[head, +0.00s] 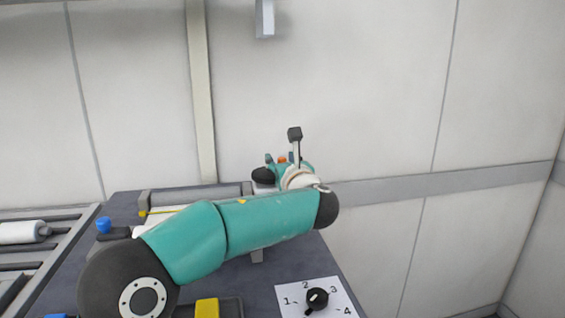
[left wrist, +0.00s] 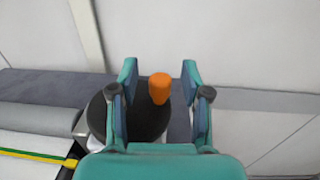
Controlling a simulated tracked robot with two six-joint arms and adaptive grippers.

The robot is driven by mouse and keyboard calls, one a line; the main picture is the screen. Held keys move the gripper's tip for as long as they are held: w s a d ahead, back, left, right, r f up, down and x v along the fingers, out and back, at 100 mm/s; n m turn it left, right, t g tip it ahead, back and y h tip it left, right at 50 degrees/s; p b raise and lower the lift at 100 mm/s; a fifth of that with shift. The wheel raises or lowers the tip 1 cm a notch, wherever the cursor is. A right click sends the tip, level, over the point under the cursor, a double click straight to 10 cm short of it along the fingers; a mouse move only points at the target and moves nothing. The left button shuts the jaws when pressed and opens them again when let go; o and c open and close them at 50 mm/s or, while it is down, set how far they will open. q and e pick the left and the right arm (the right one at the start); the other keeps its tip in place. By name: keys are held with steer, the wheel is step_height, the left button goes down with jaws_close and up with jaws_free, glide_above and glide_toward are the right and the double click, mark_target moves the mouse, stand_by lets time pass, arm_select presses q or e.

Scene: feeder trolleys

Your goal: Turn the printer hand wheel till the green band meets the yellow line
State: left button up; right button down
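The black hand wheel (left wrist: 146,124) is at the right end of the printer (left wrist: 40,118), with an upright orange knob (left wrist: 160,88) on it. In the head view the wheel (head: 263,176) and orange knob (head: 282,159) are partly hidden by my arm. My left gripper (left wrist: 161,93) is open, with a finger on each side of the knob and gaps visible to both. A yellow line (left wrist: 28,155) with green alongside it crosses the white sheet at the left wrist view's lower left. I cannot tell exactly how green and yellow line up. My right gripper is not in view.
A black rotary selector (head: 316,299) sits on a white plate numbered 1 to 4 at the table's front right. A blue knob (head: 103,225) and a yellow block (head: 207,308) are on the left part of the table. A roller rack (head: 62,247) stands at far left. A wall rises behind.

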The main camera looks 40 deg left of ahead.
arm_select(q)
steer(key=shift+d, duration=0.1)
steer(key=v, duration=1.2)
